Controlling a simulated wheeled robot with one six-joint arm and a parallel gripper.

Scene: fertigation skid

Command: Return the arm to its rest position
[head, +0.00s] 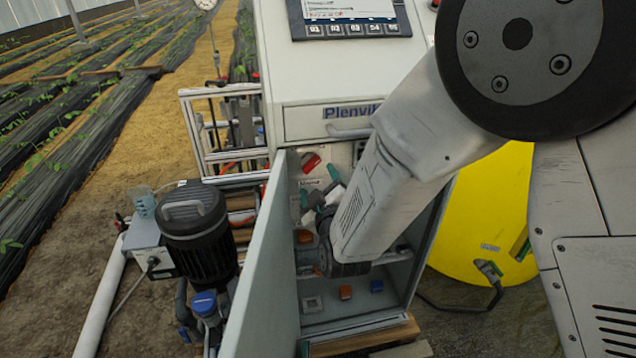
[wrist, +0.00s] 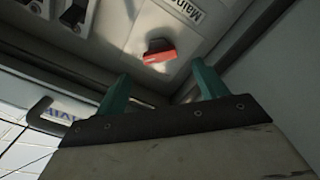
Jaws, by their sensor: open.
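My arm reaches down from the upper right of the head view into an open grey cabinet (head: 360,318). My gripper (head: 318,186) is inside its upper part, partly hidden by my wrist. In the wrist view its two teal fingers (wrist: 164,82) stand wide apart with nothing between them. A red switch handle (head: 310,163) on the cabinet's back panel shows beyond the fingers in the wrist view (wrist: 160,52). It looks apart from them. A label beginning "Main" (wrist: 182,10) is beside it.
The cabinet door (head: 270,270) stands open at the left of my wrist. A drawer front with a handle (head: 350,132) is just above the opening. A black pump motor (head: 195,235) stands left, a yellow tank (head: 485,215) right. Small orange and blue parts sit low inside the cabinet.

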